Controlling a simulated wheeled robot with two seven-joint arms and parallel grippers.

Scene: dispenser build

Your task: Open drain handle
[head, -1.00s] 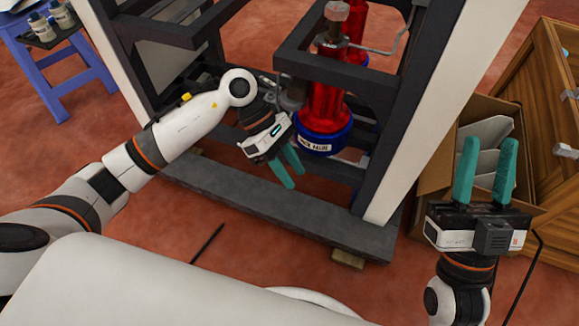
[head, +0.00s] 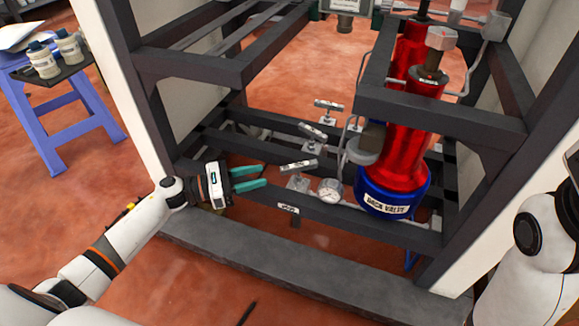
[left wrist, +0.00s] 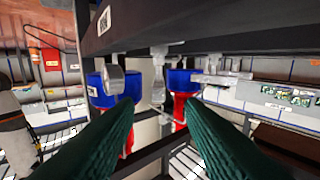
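Three small T-shaped valve handles with tags stand in a row in the lower frame in the head view: a front one (head: 299,166), a middle one (head: 312,131) and a back one (head: 328,105). Their tags are too small to read, so I cannot tell which is the drain handle. My left gripper (head: 257,178) is open and empty, its teal fingers pointing right, a little left of the front handle and apart from it. In the left wrist view the spread fingers (left wrist: 160,108) have a pale metal fitting (left wrist: 158,75) beyond them. My right gripper is out of view.
A round gauge (head: 330,190) and a red cylinder (head: 408,125) with a blue base (head: 392,193) stand right of the handles. Dark frame beams (head: 330,275) surround them. A blue stool (head: 75,125) with bottles stands at the left.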

